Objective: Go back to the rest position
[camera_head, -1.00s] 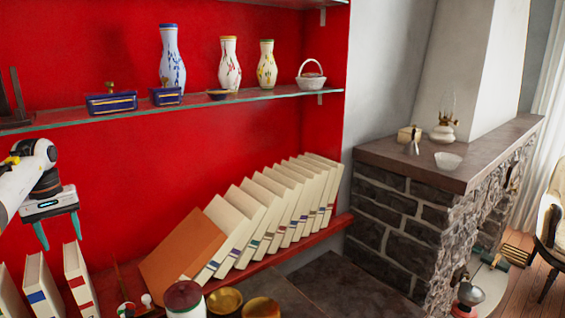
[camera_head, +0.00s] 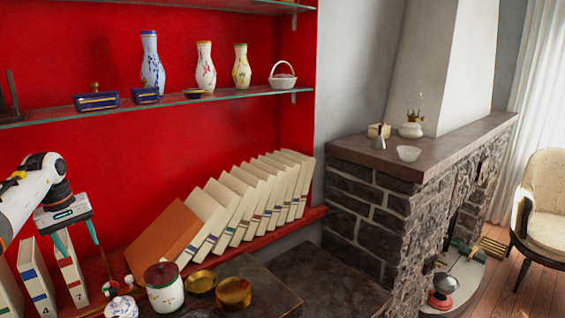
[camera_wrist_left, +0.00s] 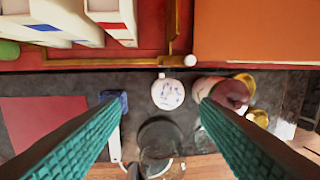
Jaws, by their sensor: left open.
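My left gripper (camera_head: 78,238) comes in from the left in the head view, in front of the red shelf back and above the lower shelf. Its two teal fingers point down and are apart, with nothing between them. In the left wrist view the open fingers (camera_wrist_left: 150,120) reach over a dark surface, with a white patterned teapot or cup (camera_wrist_left: 168,93) lower down between them. My right gripper is not in view.
White binders (camera_head: 70,275) stand just below my left gripper. A lidded jar (camera_head: 165,290) and brass bowls (camera_head: 234,292) are on the dark surface. A glass shelf (camera_head: 200,97) with vases is above. A stone fireplace (camera_head: 385,215) stands at right.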

